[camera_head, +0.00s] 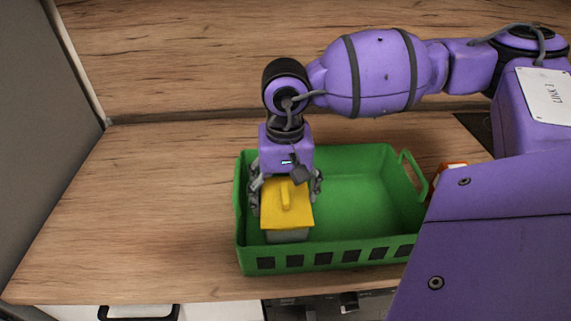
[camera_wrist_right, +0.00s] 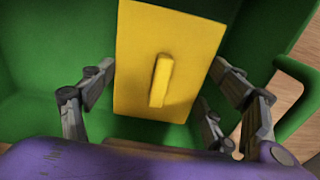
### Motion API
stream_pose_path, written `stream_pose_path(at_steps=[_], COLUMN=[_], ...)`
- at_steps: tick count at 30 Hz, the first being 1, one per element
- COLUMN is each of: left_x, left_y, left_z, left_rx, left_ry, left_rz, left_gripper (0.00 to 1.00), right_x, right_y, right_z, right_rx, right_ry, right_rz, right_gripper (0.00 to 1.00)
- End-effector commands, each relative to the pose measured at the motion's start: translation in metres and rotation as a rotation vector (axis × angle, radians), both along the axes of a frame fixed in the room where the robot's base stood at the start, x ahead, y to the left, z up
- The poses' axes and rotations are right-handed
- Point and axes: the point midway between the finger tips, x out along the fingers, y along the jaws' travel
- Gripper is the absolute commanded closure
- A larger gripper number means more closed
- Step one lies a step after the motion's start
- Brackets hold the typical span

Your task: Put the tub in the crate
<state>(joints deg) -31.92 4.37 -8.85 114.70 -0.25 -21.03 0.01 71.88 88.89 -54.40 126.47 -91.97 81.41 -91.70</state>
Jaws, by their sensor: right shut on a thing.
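The tub (camera_head: 287,205) has a yellow lid with a raised bar handle and a grey body. It is inside the left part of the green crate (camera_head: 360,245). My right gripper (camera_head: 286,190) reaches down into the crate and is shut on the tub, with fingers on its two sides. In the right wrist view the yellow lid (camera_wrist_right: 180,50) fills the middle, between the fingers of my right gripper (camera_wrist_right: 165,95), with green crate walls (camera_wrist_right: 50,50) around. I cannot tell whether the tub's underside touches the crate floor. My left gripper is not in view.
The wooden counter (camera_head: 150,200) is clear left of the crate. A small orange and white thing (camera_head: 452,167) stands right of the crate, partly hidden by my arm. A grey wall (camera_head: 40,120) bounds the left, and a wooden splashback (camera_head: 180,60) the back.

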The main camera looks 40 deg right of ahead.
Motion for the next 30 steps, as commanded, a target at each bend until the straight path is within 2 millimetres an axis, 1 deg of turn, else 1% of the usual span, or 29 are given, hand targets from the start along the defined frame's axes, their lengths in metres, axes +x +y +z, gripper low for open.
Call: stream_pose_path(at_steps=[2,3,6,17,20,23,26,30], left_x=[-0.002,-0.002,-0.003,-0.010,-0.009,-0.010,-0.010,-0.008], left_y=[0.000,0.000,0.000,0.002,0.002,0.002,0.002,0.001], left_z=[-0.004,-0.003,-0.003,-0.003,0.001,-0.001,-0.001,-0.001], left_rx=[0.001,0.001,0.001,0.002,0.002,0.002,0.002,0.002], left_ry=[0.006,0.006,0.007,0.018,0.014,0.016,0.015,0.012], left_rz=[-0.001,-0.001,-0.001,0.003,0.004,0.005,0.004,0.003], left_gripper=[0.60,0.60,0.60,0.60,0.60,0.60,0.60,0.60], right_x=[-0.001,-0.001,-0.001,-0.001,0.000,0.001,0.001,0.001], right_y=[0.000,0.000,0.000,0.000,0.000,0.000,0.000,0.000], right_z=[-0.005,-0.004,-0.004,-0.003,0.004,0.015,0.035,0.067], right_rx=[0.000,-0.001,0.000,0.000,-0.001,0.000,-0.001,0.000], right_ry=[0.004,0.004,0.004,0.002,-0.002,-0.002,-0.003,-0.004], right_rz=[-0.001,-0.001,-0.001,0.000,0.000,0.000,0.001,0.002], right_gripper=[0.80,0.15,0.01,0.01,0.01,0.01,0.01,0.01])
